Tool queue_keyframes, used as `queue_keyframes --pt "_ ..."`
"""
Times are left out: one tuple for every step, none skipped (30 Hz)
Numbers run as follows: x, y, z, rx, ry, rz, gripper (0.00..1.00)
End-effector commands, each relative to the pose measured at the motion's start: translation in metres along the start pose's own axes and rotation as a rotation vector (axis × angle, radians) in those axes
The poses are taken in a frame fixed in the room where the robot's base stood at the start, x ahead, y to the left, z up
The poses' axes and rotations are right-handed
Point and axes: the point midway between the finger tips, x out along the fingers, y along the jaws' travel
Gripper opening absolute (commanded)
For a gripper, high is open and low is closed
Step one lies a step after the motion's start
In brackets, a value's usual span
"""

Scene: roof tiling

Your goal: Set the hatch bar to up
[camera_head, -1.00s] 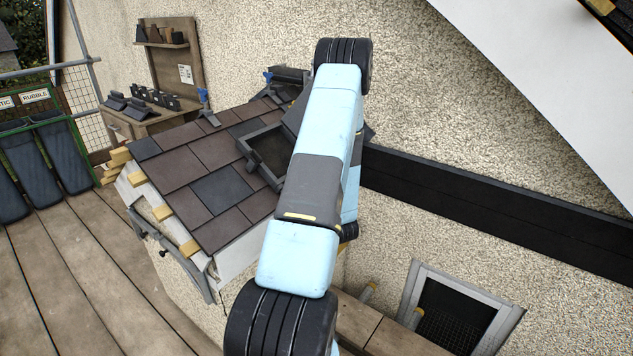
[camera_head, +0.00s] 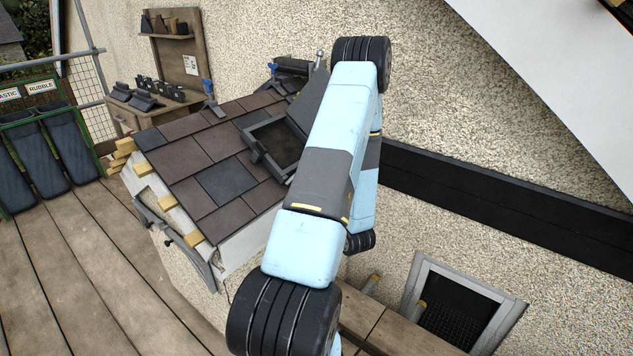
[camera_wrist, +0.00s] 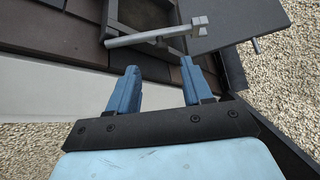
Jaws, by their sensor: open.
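The roof hatch (camera_head: 249,148) is a dark square frame in the tiled roof, with its grey lid (camera_head: 309,98) standing open. In the wrist view the hatch bar (camera_wrist: 150,37) is a light grey rod with a blocky end. It lies across the near side of the hatch opening, slightly tilted, its blocky end beside the lid (camera_wrist: 235,22). My gripper (camera_wrist: 160,74) is open, with two blue fingers pointing toward the bar. The fingers look empty and appear apart from the bar. In the head view my arm hides the gripper and part of the hatch.
Brown and grey tiles (camera_head: 227,180) surround the hatch. A wooden rack (camera_head: 178,75) with tiles and parts stands at the back left, near dark rubbish bins (camera_head: 72,145). A pebbledash wall (camera_head: 470,110) is close on the right. The plank deck (camera_head: 90,275) at left is clear.

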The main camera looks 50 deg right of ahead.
Motion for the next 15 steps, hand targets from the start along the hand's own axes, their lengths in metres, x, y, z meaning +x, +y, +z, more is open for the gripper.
queue_keyframes --pt "-0.011 0.001 -0.001 0.003 0.003 0.001 0.5" --pt "-0.017 0.0 -0.001 0.003 0.004 0.0 0.5" --pt "-0.025 0.001 -0.001 0.003 0.004 0.0 0.5" --pt "-0.031 0.0 -0.001 0.002 0.005 -0.001 0.5" --pt "-0.037 0.001 -0.001 0.004 0.004 0.0 0.5" --pt "-0.044 0.001 -0.001 0.003 0.003 0.0 0.5" --pt "-0.05 0.0 -0.001 0.003 0.003 -0.001 0.5" --pt "-0.052 0.0 -0.001 0.002 0.003 -0.001 0.5" --pt "-0.056 0.0 -0.001 0.002 0.002 0.0 0.5" --pt "-0.059 0.0 -0.001 0.002 0.002 0.0 0.5" --pt "-0.061 0.0 -0.001 0.002 0.002 0.0 0.5" --pt "-0.064 0.001 -0.001 0.003 0.001 0.001 0.5" --pt "-0.066 0.001 -0.001 0.003 0.001 0.001 0.5" --pt "-0.068 0.001 -0.001 0.002 0.001 0.0 0.5" --pt "-0.07 0.001 0.0 0.001 0.001 0.001 0.5"
